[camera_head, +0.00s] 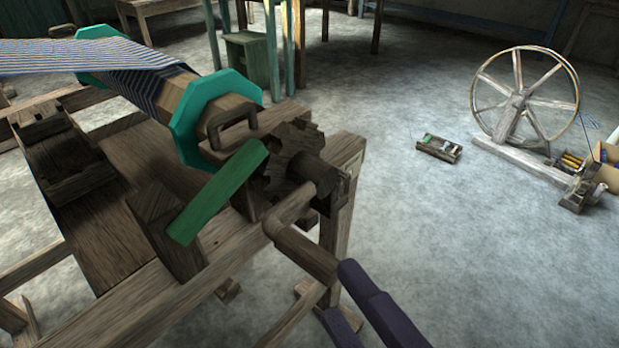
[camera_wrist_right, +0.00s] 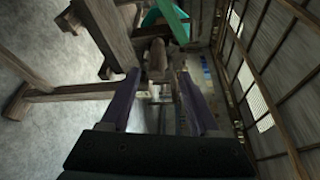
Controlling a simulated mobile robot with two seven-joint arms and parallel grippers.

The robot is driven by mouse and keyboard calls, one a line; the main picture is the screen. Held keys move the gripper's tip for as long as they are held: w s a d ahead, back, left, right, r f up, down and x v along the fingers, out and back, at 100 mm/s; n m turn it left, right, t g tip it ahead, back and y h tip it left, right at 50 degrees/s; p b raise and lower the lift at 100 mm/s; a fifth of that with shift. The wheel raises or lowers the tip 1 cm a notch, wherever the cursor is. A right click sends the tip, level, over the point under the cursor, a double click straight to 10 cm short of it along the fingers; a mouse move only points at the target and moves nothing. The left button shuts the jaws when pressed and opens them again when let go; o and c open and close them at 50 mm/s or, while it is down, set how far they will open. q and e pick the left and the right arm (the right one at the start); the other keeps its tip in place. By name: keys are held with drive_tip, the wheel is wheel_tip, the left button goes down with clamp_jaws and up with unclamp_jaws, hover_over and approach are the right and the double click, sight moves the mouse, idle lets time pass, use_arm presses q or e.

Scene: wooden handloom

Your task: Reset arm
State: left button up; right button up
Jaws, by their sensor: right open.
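My right gripper (camera_head: 341,290) comes in from the bottom of the head view, its two dark purple fingers apart. In the right wrist view the fingers (camera_wrist_right: 158,76) also stand apart. The wooden crank handle (camera_head: 303,251) of the loom ends close to the upper fingertip in the head view. In the right wrist view a wooden piece (camera_wrist_right: 157,57) shows between and beyond the fingertips; I cannot tell whether they touch it. The crank joins a toothed wooden wheel (camera_head: 290,160) beside the striped cloth roller (camera_head: 150,90). My left gripper is not in view.
A green bar (camera_head: 217,192) leans by the toothed wheel. The loom's wooden post (camera_head: 337,225) stands close to the gripper. A spinning wheel (camera_head: 522,100) and a small tray (camera_head: 438,148) stand on the floor at the right. The floor (camera_head: 480,260) right of the gripper is clear.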

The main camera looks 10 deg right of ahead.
drive_tip(key=shift+a, duration=0.1)
drive_tip(key=s+d+r+n+g+h+p, duration=0.15)
drive_tip(key=s+d+n+g, duration=0.35)
drive_tip(key=n, duration=0.5)
drive_tip(key=s+d+n+g+h+p, duration=0.2)
drive_tip(key=s+d+n+g+h, duration=0.1)
drive_tip(key=d+n+g, duration=0.5)
wheel_tip(320, 180, up, 60)
drive_tip(key=a+n+p, duration=0.1)
drive_tip(key=p, duration=5.8)
drive_tip(key=shift+w+a+f+p, duration=0.15)
drive_tip(key=shift+w+f+p, duration=0.1)
drive_tip(key=shift+p, duration=0.05)
